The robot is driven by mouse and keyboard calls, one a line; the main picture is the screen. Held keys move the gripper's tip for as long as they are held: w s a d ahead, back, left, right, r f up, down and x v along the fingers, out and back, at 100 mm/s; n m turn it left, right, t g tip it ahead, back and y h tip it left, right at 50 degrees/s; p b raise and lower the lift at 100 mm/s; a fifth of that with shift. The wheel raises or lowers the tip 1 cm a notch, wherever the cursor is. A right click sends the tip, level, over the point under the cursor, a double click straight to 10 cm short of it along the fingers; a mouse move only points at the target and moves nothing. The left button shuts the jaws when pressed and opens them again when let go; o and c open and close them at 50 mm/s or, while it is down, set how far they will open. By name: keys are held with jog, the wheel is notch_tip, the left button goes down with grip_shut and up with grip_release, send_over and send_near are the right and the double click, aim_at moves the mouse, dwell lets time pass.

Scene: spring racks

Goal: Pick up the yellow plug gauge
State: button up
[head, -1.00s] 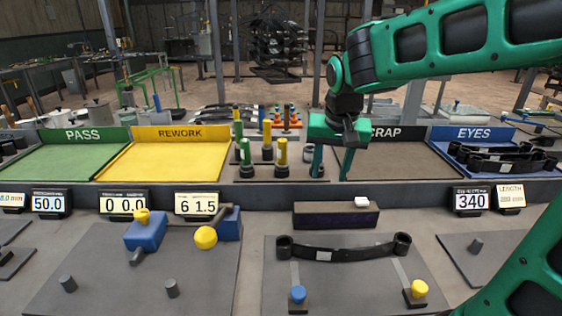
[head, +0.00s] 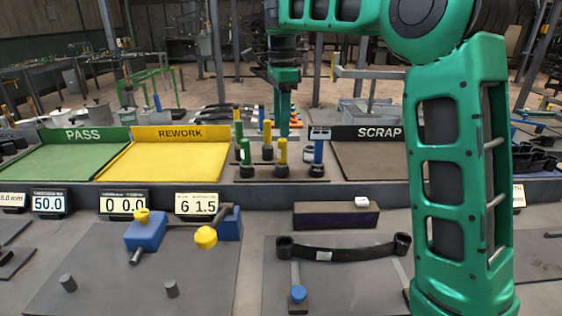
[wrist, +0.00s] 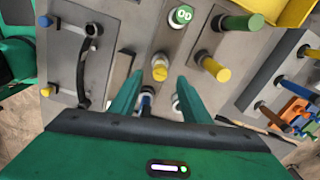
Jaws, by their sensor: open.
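Two yellow plug gauges stand upright in dark collars on the grey gauge stand. The front one (head: 282,152) also shows in the wrist view (wrist: 160,68); the back one (head: 267,136) shows to its right there (wrist: 215,68). I cannot tell which one the task means. My gripper (head: 284,128) is open and points down over the rear of the stand. In the wrist view the front yellow gauge lies just beyond and between my fingertips (wrist: 160,84), apart from them as far as I can see.
Green gauges (head: 245,152) stand to the left and a blue gauge (head: 318,152) to the right. The yellow rework tray (head: 160,158) and brown scrap tray (head: 372,165) flank the stand. A black spring (head: 340,254) lies on the front bench.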

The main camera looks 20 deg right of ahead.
aim_at(282, 150)
jog(key=f, duration=0.9)
jog(key=shift+w+d+f, duration=0.1)
jog(key=shift+d, duration=0.1)
jog(key=c, duration=1)
